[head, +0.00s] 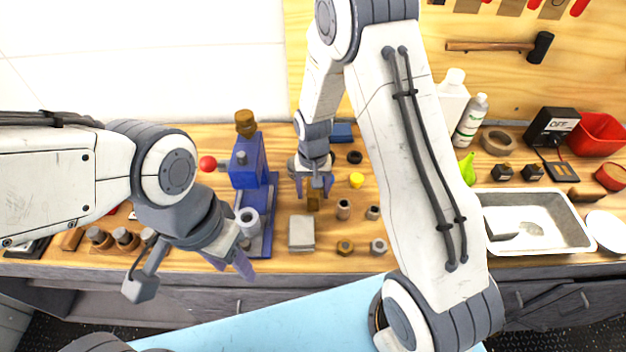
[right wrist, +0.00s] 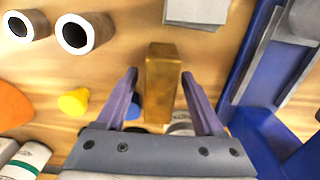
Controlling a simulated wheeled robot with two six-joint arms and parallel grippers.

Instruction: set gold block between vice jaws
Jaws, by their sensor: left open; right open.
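The gold block (head: 313,201) stands on the wooden bench, just below my right gripper (head: 313,186). In the right wrist view, the gold block (right wrist: 161,82) shows between the two purple fingers of my right gripper (right wrist: 165,100), with gaps on both sides. That gripper is open and points down. The blue vice (head: 250,172) stands to the left of the block; its blue body and grey plates (right wrist: 278,70) show at the right of the right wrist view. My left gripper (head: 231,264) is open and empty near the bench's front edge, in front of the vice.
A grey block (head: 301,232) lies close in front of the gold block. Small metal cylinders (head: 344,209) and a yellow piece (head: 356,180) stand to its right. A metal tray (head: 560,246) and bottles (head: 469,122) are further right. A red ball (head: 207,163) is left of the vice.

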